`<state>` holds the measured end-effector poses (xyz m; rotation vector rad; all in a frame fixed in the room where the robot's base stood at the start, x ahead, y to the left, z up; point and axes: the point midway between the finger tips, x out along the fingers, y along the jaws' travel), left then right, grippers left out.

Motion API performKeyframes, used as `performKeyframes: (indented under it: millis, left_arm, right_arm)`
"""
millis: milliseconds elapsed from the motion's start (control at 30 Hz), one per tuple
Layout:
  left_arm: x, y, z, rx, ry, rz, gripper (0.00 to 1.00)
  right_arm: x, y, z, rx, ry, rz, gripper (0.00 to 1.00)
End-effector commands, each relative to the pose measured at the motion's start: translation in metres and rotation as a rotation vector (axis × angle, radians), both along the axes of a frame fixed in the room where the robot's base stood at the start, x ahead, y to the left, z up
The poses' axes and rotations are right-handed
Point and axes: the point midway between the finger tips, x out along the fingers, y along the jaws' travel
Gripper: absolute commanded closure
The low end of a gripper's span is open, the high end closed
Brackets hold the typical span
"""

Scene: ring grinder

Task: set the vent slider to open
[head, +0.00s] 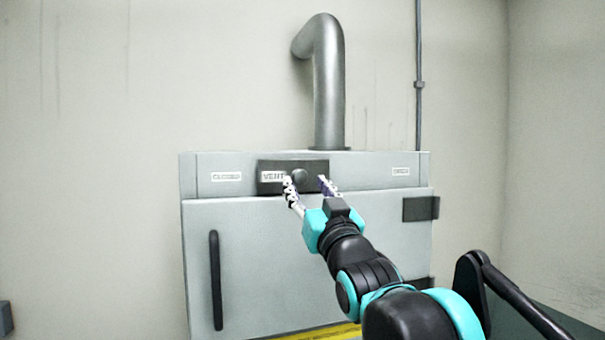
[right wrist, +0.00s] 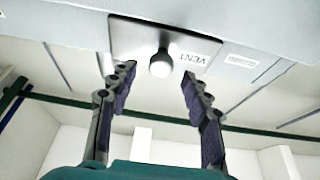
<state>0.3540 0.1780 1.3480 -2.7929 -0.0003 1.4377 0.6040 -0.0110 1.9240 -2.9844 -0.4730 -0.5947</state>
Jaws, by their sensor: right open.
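The vent slider is a dark plate (head: 265,188) marked VENT with a round dark knob (head: 300,177), on the upper front of a grey cabinet (head: 240,240). The plate lies between the CLOSED label (head: 227,177) and the OPEN label (head: 401,171), nearer CLOSED. My right gripper (head: 305,181) is open, one finger on each side of the knob in the picture. In the right wrist view the knob (right wrist: 160,64) shows between and slightly beyond the fingertips (right wrist: 157,74), with no clear contact. My left gripper is not in view.
A metal pipe (head: 328,90) rises from the cabinet top. A dark vertical handle (head: 216,280) is on the door at the left, and a dark hinge block (head: 420,208) at the right edge. The cabinet front right of the plate, toward OPEN, is clear.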

Motion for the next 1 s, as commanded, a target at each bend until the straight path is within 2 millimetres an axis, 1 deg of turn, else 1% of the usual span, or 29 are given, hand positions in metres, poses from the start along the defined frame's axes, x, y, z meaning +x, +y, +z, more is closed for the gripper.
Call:
performKeyframes:
  millis: [33,100,233,367,567,600,667,700,733,767,1000]
  left_arm:
    - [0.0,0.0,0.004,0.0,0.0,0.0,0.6]
    - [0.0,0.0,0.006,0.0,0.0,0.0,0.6]
    - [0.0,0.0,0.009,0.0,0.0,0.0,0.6]
    - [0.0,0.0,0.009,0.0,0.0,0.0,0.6]
    - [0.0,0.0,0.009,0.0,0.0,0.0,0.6]
    - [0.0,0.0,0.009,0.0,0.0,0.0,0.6]
    - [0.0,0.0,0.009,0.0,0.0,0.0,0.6]
    - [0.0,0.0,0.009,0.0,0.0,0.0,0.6]
    - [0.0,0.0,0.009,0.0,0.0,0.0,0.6]
    - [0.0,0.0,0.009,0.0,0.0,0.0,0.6]
    - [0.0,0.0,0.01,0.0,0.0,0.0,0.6]
  right_arm:
    - [0.008,0.003,0.005,0.0,0.0,0.0,0.51]
    - [0.016,0.005,0.009,0.0,0.0,0.0,0.51]
    - [0.027,0.009,0.013,0.0,0.001,0.0,0.51]
    - [0.03,0.01,0.013,-0.001,0.001,0.0,0.51]
    - [0.03,0.01,0.013,0.0,0.001,0.0,0.51]
    - [0.03,0.01,0.013,0.0,0.001,0.0,0.62]
    - [0.03,0.01,0.013,0.0,0.001,0.0,0.78]
    - [0.03,0.01,0.013,0.0,0.001,0.0,0.88]
    - [0.03,0.01,0.013,0.0,0.001,0.0,0.96]
    - [0.03,0.01,0.013,0.0,0.001,0.0,1.0]
    - [0.03,0.01,0.013,0.0,0.001,0.0,1.0]
